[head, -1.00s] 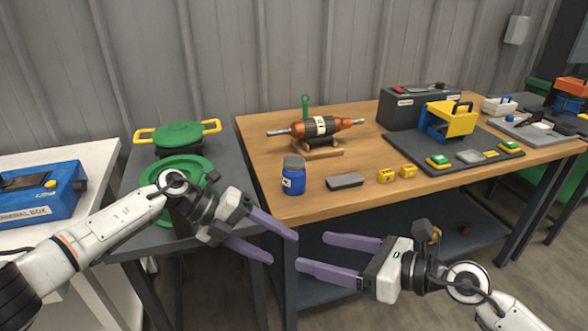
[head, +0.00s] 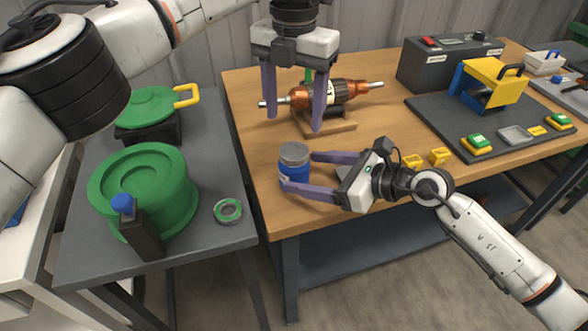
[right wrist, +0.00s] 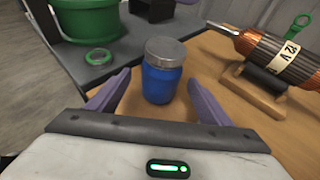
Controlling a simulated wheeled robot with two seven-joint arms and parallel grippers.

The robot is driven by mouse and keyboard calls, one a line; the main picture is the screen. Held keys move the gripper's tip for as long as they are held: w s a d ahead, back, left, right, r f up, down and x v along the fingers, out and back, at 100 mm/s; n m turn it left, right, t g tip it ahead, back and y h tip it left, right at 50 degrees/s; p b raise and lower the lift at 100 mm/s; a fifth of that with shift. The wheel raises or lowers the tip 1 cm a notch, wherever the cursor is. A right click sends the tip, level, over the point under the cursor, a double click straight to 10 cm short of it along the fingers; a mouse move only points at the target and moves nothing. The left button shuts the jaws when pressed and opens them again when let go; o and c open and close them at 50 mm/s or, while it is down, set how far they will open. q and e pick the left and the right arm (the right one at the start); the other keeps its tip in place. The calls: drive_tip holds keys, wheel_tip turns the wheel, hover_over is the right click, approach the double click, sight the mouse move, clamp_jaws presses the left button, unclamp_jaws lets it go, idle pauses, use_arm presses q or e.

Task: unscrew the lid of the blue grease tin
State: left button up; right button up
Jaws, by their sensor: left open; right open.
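The blue grease tin (head: 294,172) stands upright near the left front corner of the wooden bench, with its grey lid (head: 294,152) on top. In the right wrist view the tin (right wrist: 160,84) and lid (right wrist: 165,51) show ahead, between the finger lines. My right gripper (head: 300,174) is open, its purple fingers reaching from the right to either side of the tin's body. I cannot tell whether they touch it. My left gripper (head: 294,122) is open and points down above and behind the tin, in front of the rotor, with nothing between its fingers.
A copper rotor (head: 330,94) lies on a wooden cradle (head: 325,126) behind the tin. Yellow blocks (head: 439,156) lie to the right. A dark mat (head: 470,122) holds a yellow and blue device. A green drum (head: 145,190) and green ring (head: 228,211) are on the grey left table.

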drive_tip(key=x, duration=0.5)
drive_tip(key=shift+w+d, duration=0.1)
